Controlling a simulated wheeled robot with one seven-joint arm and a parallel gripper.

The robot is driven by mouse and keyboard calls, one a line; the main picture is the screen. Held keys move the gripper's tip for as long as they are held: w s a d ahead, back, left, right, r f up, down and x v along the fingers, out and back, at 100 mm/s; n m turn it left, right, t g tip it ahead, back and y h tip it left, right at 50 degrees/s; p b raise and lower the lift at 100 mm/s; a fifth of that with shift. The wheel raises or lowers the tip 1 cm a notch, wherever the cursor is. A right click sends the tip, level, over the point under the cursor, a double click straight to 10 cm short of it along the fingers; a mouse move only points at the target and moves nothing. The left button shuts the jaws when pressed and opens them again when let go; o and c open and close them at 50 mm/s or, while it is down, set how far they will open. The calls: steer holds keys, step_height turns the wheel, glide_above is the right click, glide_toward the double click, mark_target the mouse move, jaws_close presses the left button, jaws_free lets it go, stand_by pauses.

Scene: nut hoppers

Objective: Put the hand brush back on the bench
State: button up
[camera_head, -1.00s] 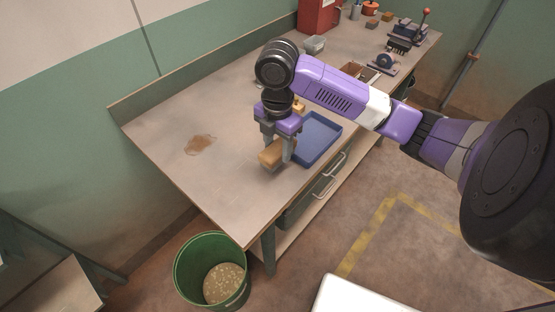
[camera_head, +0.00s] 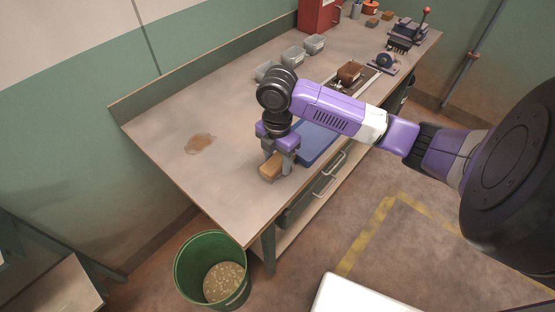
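The hand brush (camera_head: 268,170) shows as a tan, wood-coloured block on or just above the front part of the bench (camera_head: 230,185), left of the blue tray. I cannot tell whether its underside touches the bench top. My gripper (camera_head: 279,165) points down with a finger on either side of the brush and seems shut on it. The fingers hide part of the brush, and its bristles cannot be made out.
A blue tray (camera_head: 318,142) lies just right of my gripper, partly behind my arm. Grey bins (camera_head: 292,56) stand along the back. A brown stain (camera_head: 200,143) marks the bench at left. A green bucket (camera_head: 212,270) stands on the floor below the front corner.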

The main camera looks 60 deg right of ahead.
steer(key=shift+o, duration=1.2)
steer(key=shift+r, duration=0.15)
